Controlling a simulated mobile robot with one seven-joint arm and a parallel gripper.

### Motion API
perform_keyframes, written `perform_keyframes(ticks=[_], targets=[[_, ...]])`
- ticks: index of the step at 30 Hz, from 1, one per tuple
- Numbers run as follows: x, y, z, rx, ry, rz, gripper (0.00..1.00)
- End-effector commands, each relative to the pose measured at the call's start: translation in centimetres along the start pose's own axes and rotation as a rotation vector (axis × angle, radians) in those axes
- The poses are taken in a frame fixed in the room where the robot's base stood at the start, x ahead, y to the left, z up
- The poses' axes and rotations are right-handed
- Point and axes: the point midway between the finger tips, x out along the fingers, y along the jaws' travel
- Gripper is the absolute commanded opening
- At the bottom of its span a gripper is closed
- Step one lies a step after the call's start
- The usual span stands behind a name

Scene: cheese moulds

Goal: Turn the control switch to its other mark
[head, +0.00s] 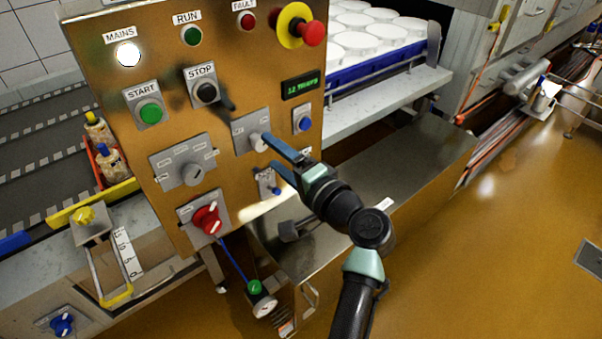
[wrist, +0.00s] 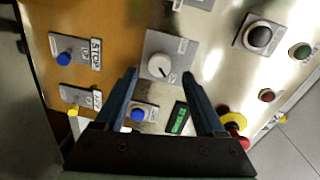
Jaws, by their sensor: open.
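The control switch (head: 258,141) is a pale round knob on a grey plate on the brass-coloured panel, with small labels at the plate's upper corners that I cannot read for certain. In the wrist view the white knob (wrist: 158,66) lies ahead, between the fingertips in the picture; a short dark line on it points to the lower right. My gripper (head: 270,150) is open and empty, its two dark blue fingers reaching toward the knob from the right. The fingers also show in the wrist view (wrist: 159,74). I cannot tell whether either finger touches the knob.
Close by are the black STOP button (head: 207,92), a grey rotary selector (head: 192,174), a red rotary switch (head: 207,219), a blue button (head: 303,122) and a green display (head: 300,86). The red emergency stop (head: 312,33) sticks out at the top right. Open floor lies right.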

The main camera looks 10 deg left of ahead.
Motion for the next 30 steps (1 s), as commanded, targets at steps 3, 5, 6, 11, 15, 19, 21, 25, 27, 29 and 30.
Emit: perform_keyframes(ticks=[3,5,6,11,15,19,21,25,27,29,30], targets=[[-3.0,0.2,-0.1,-0.001,0.004,0.002,0.72],[-4.3,0.2,0.0,0.000,0.004,0.003,0.72],[-5.2,0.2,-0.1,0.000,0.005,0.001,0.72],[-7.7,0.1,0.0,0.000,0.003,0.002,0.72],[-8.9,0.1,0.0,0.001,0.001,0.001,0.72],[-9.2,0.0,0.0,0.001,-0.001,0.001,0.72],[-9.2,0.0,0.0,0.001,-0.001,0.001,0.72],[-9.2,0.0,0.0,0.001,-0.001,0.001,0.72],[-9.2,0.0,0.0,0.001,0.000,0.001,0.72],[-9.1,0.0,0.0,0.001,0.000,0.001,0.72],[-9.1,0.0,0.0,0.001,0.000,0.001,0.72]])
